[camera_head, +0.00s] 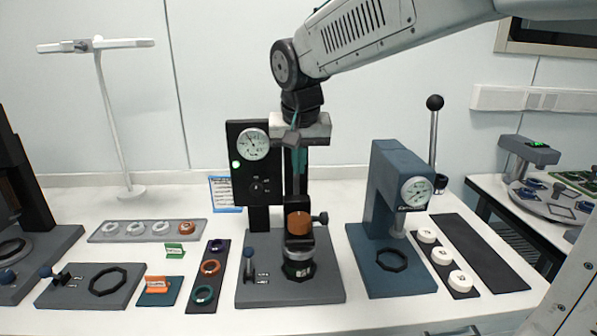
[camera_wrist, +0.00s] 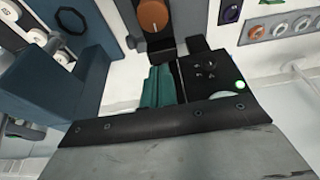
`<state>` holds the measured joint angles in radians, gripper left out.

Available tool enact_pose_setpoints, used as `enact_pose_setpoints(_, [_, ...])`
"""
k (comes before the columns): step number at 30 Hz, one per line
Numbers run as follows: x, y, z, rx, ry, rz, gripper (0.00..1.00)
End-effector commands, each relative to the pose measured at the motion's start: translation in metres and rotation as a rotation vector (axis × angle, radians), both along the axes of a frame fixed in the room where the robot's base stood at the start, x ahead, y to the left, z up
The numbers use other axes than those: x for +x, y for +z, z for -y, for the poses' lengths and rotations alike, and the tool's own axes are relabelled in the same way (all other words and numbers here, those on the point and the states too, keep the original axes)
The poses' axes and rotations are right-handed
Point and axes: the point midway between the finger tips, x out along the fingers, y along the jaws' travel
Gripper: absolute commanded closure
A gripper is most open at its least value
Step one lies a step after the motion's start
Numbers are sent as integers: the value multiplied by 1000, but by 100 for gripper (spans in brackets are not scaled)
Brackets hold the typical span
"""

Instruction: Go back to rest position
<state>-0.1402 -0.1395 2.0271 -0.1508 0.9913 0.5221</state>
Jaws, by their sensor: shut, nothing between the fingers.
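My gripper (camera_head: 293,156) hangs from my arm above the middle press-like station (camera_head: 290,285), in front of its black column. Its teal fingers are together and empty; they also show in the wrist view (camera_wrist: 158,85). Below the fingers, and apart from them, an orange-brown knob (camera_head: 298,223) tops the station's stage; it also shows in the wrist view (camera_wrist: 153,14). A black panel with a dial gauge (camera_head: 253,145) and a lit green lamp stands just left of the gripper.
A blue lever press (camera_head: 385,200) stands close on the right, with white discs (camera_head: 442,256) on a black strip beside it. Left are a grey tray of rings (camera_head: 100,236), a strip of coloured rings (camera_head: 202,296) and a lamp stand (camera_head: 107,120). The front table edge is clear.

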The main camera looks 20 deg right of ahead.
Motion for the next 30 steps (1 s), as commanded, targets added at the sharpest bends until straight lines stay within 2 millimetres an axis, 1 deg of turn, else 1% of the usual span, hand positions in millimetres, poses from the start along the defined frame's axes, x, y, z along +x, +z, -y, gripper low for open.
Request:
enact_pose_setpoints(13, [0, 0, 0, -1, 2, 0, 100])
enact_pose_setpoints(16, [-2, -1, 0, -11, 35, -12, 100])
enact_pose_setpoints(17, [-5, -4, 0, -15, 53, -29, 100])
enact_pose_setpoints(18, [-13, -13, 0, -21, 81, -62, 100])
enact_pose_setpoints(20, [-32, -22, 2, -28, 128, -108, 100])
enact_pose_setpoints(23, [-77, -32, 9, -28, 202, -172, 100])
enact_pose_setpoints(24, [-96, -35, 13, -26, 228, -191, 100])
enact_pose_setpoints(26, [-124, -39, 17, -20, 261, -215, 100])
enact_pose_setpoints(27, [-142, -42, 20, -15, 282, -230, 100])
enact_pose_setpoints(29, [-171, -47, 24, -7, 310, -244, 100])
enact_pose_setpoints(30, [-190, -51, 26, 0, 326, -252, 100])
